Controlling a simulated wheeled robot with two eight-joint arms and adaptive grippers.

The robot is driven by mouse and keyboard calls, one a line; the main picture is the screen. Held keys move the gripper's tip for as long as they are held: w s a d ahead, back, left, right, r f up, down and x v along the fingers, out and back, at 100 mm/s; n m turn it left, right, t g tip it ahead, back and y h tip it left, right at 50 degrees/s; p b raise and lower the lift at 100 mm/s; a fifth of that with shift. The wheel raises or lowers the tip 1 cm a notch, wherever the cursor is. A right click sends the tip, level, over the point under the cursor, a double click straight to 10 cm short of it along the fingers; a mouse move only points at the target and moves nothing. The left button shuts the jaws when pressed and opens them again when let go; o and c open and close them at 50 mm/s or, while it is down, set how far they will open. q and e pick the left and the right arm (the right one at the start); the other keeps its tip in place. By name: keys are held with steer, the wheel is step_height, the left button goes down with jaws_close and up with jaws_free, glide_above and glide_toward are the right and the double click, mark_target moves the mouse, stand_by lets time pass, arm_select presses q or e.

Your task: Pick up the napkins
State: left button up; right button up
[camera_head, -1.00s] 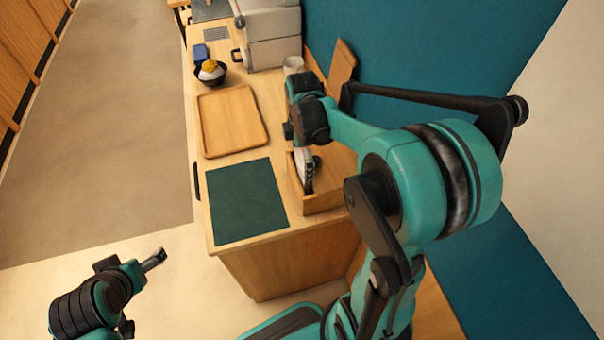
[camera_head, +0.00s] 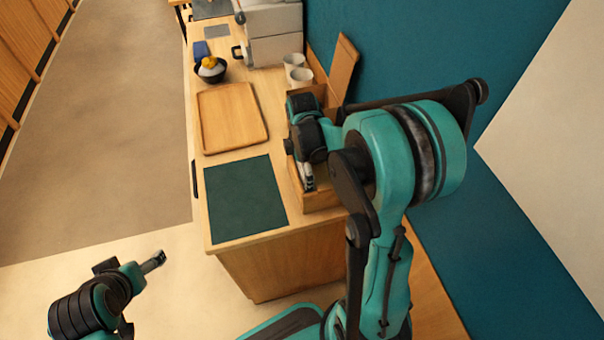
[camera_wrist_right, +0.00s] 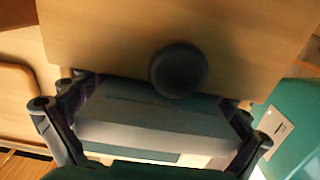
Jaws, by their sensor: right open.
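My right gripper (camera_head: 307,178) reaches down into the wooden box (camera_head: 322,203) at the counter's right side, and my wrist hides much of the box. In the right wrist view my right gripper (camera_wrist_right: 150,130) is open, with one finger on each side of a pale, flat-sided thing that looks like the napkins (camera_wrist_right: 150,133). I cannot tell whether the fingers touch it. The napkins do not show clearly in the head view. My left gripper (camera_head: 153,261) hangs out over the floor at lower left, away from the counter; its jaws are too small to read.
A dark green mat (camera_head: 245,200) and a wooden tray (camera_head: 231,117) lie left of the box. A dark bowl (camera_head: 211,73), two white cups (camera_head: 301,77) and a leaning board (camera_head: 343,68) stand behind. A dark round knob (camera_wrist_right: 179,70) is close to the gripper.

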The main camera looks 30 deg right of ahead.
steer(key=shift+r, duration=0.1)
steer(key=c, duration=0.5)
steer(key=shift+r, duration=0.1)
steer(key=shift+r, duration=0.2)
steer(key=shift+c, duration=0.4)
step_height(320, 180, up, 30)
steer(key=p, duration=1.5)
steer(key=shift+r+p, duration=0.2)
steer(key=shift+p, duration=0.15)
